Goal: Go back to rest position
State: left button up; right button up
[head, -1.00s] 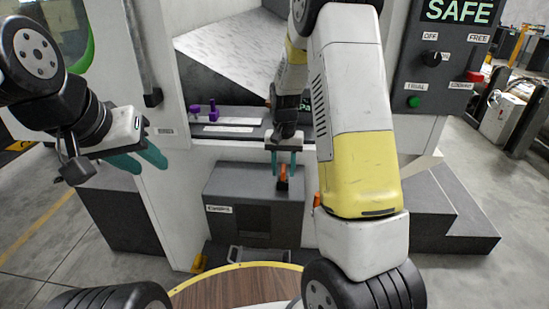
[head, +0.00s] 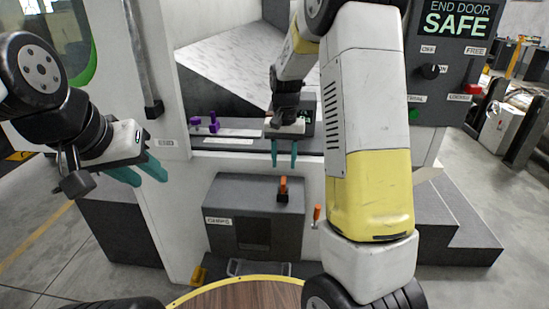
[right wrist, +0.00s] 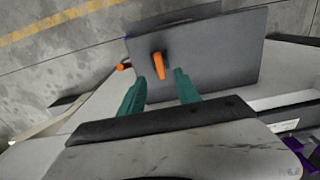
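My right gripper (head: 284,166) is in front of the machine, just above an orange handle (head: 283,184) on the grey chips box. Its teal fingers are apart with nothing between them. In the right wrist view, the open fingers (right wrist: 160,78) point toward the orange handle (right wrist: 159,65), with a gap between them and it. My left gripper (head: 151,181) is at the left, in front of the machine's white panel. Its teal fingers are apart and empty.
The grey box labelled CHIPS (head: 232,212) stands below the machine's ledge. Purple pieces (head: 204,124) are on the ledge. A second orange handle (head: 317,213) is right of the box. A round wooden table (head: 235,295) is at the bottom. A control panel (head: 446,75) reads SAFE.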

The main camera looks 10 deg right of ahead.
jog(key=s+r+n+t+y, duration=0.1)
jog(key=s+r+t+y, duration=0.15)
jog(key=s+r, duration=0.8)
jog(key=s+a+r+n+t, duration=0.1)
jog(key=s+r+t, duration=0.1)
jog(key=s, duration=0.5)
jog(key=s+a+r+n+t, duration=0.1)
jog(key=s+r, duration=0.2)
jog(key=s, duration=0.3)
jog(key=shift+s+n+t, duration=0.35)
jog(key=shift+n, duration=0.05)
jog(key=shift+a+r, duration=0.1)
